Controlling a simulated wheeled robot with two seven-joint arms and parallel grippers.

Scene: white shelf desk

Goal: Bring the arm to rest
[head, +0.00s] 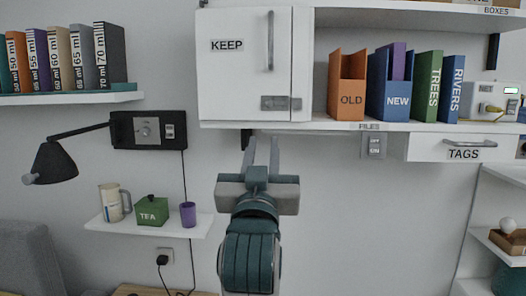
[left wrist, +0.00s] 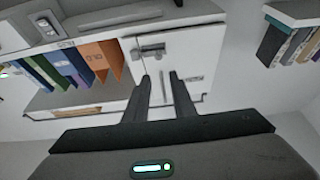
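My left gripper (head: 262,146) is raised in the middle of the head view, pointing up and away toward the wall below the white KEEP cabinet (head: 233,85). Its two fingers are apart with nothing between them, so it is open and empty. In the left wrist view the fingers of the left gripper (left wrist: 160,77) also stand apart, in front of the white cabinet door (left wrist: 185,52) and its metal latch (left wrist: 151,49). The fingers appear clear of the cabinet. The cabinet door looks closed. My right gripper is not in view.
The shelf right of the cabinet holds an orange OLD file box (head: 350,98), a blue NEW file box (head: 396,100) and green and blue books. A small shelf (head: 107,223) with a mug, TEA box and purple cup is left. A black lamp (head: 54,160) juts out above it.

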